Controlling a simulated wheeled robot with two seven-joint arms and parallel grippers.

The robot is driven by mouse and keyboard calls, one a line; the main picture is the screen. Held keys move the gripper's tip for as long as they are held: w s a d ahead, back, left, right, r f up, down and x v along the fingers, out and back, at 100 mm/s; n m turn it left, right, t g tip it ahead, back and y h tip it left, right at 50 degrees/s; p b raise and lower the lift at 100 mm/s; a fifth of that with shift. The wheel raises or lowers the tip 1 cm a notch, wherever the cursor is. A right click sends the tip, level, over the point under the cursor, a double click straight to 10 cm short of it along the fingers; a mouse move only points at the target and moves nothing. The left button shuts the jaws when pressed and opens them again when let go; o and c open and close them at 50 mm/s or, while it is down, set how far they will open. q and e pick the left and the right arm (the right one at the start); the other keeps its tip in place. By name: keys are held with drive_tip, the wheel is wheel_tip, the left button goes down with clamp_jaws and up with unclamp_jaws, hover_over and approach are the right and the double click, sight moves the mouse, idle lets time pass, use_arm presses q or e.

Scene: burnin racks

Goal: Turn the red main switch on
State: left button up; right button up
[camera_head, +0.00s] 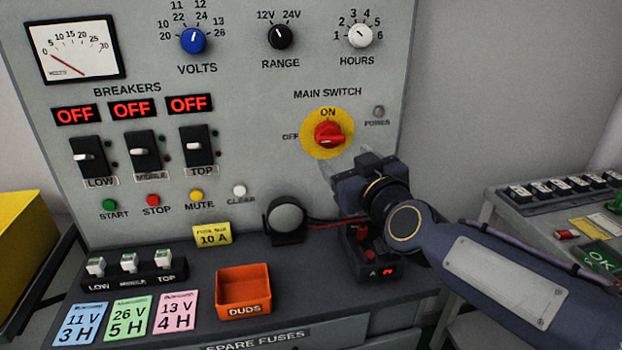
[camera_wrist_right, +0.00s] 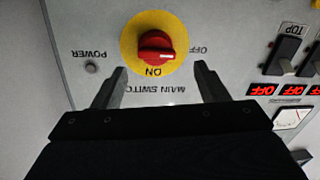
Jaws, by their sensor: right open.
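The red main switch (camera_head: 329,134) is a rotary knob on a round yellow plate (camera_head: 312,149) on the grey panel. ON is printed above it and OFF to its left. In the wrist view, which is upside down, the red knob (camera_wrist_right: 156,48) lies level, its white mark toward OFF. My right gripper (camera_head: 348,170) is open and empty, just below and right of the knob in the head view. In the wrist view its fingers (camera_wrist_right: 159,70) stand apart, either side of the plate, with no visible contact. My left gripper is not in view.
The POWER lamp (camera_head: 379,112) is grey and looks unlit. Three breakers (camera_head: 145,152) show red OFF displays. A round dark device (camera_head: 286,218), an orange DUDS tray (camera_head: 243,287) and a red-topped tester (camera_head: 368,255) sit on the bench below. Another console (camera_head: 560,215) is at right.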

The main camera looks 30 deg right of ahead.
sight(334, 143)
drive_tip(key=shift+h, duration=0.3)
drive_tip(key=w, duration=0.2)
drive_tip(key=w+d, duration=0.1)
drive_tip(key=w, duration=0.5)
drive_tip(key=shift+d+b, duration=0.3)
drive_tip(key=shift+b, duration=0.05)
drive_tip(key=c, duration=0.8)
